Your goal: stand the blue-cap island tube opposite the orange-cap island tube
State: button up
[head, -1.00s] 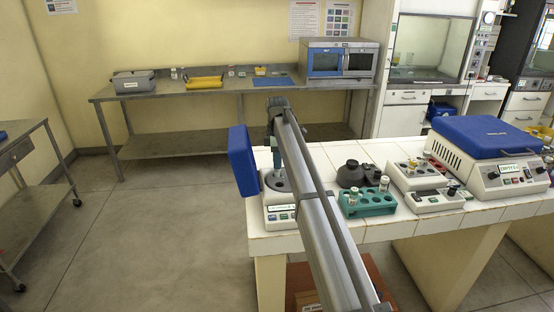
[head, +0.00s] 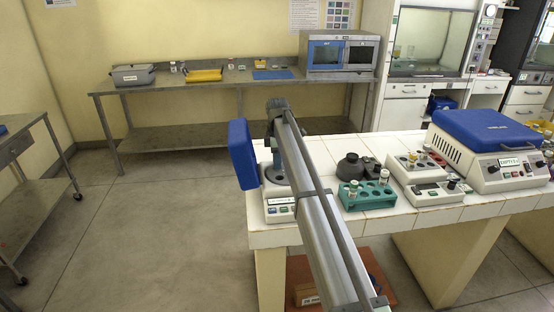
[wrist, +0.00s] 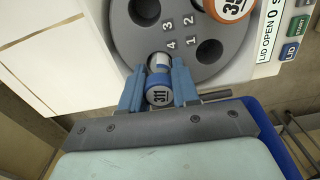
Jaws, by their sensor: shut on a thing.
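The blue-cap tube (wrist: 160,95), its cap marked 311, is between the fingers of my gripper (wrist: 158,84), which is shut on it. Its pale body points at the lower-left hole of the grey rotor (wrist: 185,65), beside the number 4. I cannot tell how deep it sits. The orange-cap tube (wrist: 230,8) stands in the hole by number 2, across the rotor, partly cut off by the frame. The holes by 1 and 3 look empty. In the head view the centrifuge (head: 281,207) has its blue lid (head: 242,154) open; my arm hides part of it.
A green rack (head: 368,199) with a few tubes stands right of the centrifuge. The raised lid stands close to my gripper. White bench tiles (wrist: 55,50) left of the centrifuge are clear.

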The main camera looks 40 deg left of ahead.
jog(key=o, duration=1.4)
jog(key=shift+r, duration=0.1)
jog(key=shift+r, duration=3.65)
